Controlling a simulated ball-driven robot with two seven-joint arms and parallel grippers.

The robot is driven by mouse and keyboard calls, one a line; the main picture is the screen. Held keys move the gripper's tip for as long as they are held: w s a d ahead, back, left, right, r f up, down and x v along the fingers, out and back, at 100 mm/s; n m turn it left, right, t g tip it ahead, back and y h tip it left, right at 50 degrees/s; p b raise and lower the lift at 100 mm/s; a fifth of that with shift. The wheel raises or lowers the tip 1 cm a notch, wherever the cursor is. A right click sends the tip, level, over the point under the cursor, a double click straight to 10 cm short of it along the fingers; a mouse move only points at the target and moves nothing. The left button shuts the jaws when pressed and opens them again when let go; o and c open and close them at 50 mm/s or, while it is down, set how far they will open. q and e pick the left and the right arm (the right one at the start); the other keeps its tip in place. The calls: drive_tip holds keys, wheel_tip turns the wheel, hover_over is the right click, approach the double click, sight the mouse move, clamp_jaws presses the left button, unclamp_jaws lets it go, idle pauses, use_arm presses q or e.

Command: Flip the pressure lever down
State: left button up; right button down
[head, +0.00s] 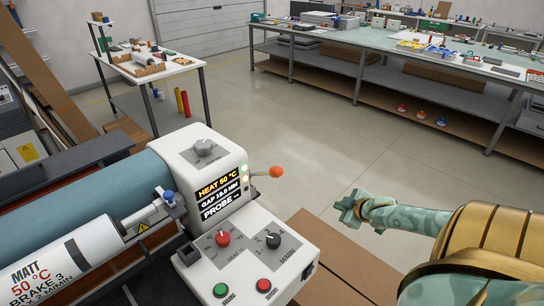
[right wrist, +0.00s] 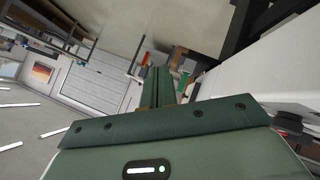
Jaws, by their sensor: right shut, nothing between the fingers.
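The pressure lever (head: 276,171) is a short metal rod with an orange ball knob. In the head view it sticks out from the right side of the white control housing (head: 208,150), pointing right and slightly up. My right gripper (head: 350,208), pale green, is shut and empty. It is right of the knob and nearer the camera in the picture, apart from it. In the right wrist view its green fingers (right wrist: 156,88) are together; I cannot make out the lever there. My left gripper is not in view.
The housing's display (head: 219,193) reads HEAT 50 °C. A lower panel carries a red knob (head: 223,239), a black dial (head: 273,240), and green and red buttons. A blue-green roller (head: 90,195) lies left.

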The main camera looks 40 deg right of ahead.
drive_tip(key=w+a+r+n+t+y+p, duration=0.1)
drive_tip(key=w+a+r+y, duration=0.2)
drive_tip(key=a+r, duration=0.4)
drive_tip(key=w+a+r+t+y+p, duration=0.1)
drive_tip(key=w+a+r+y, duration=0.2)
drive_tip(key=r, duration=1.2)
drive_tip(key=w+a, duration=0.3)
drive_tip(key=a, duration=0.2)
drive_tip(key=shift+r+n+p, duration=0.35)
drive_tip(key=shift+r+n, duration=0.05)
drive_tip(key=shift+a, duration=0.1)
drive_tip(key=b, duration=0.7)
hover_over(274, 170)
drive_tip(key=s, duration=0.2)
wheel_tip(274, 170, down, 2)
drive_tip(key=f, duration=0.1)
drive_tip(key=w+f, duration=0.2)
drive_tip(key=w+f+b, duration=0.1)
drive_tip(key=shift+a+f, duration=0.2)
drive_tip(key=shift+a, duration=0.1)
drive_tip(key=shift+s+d+f, duration=0.25)
drive_tip(key=shift+s+d, duration=0.05)
drive_tip(key=shift+s, duration=0.15)
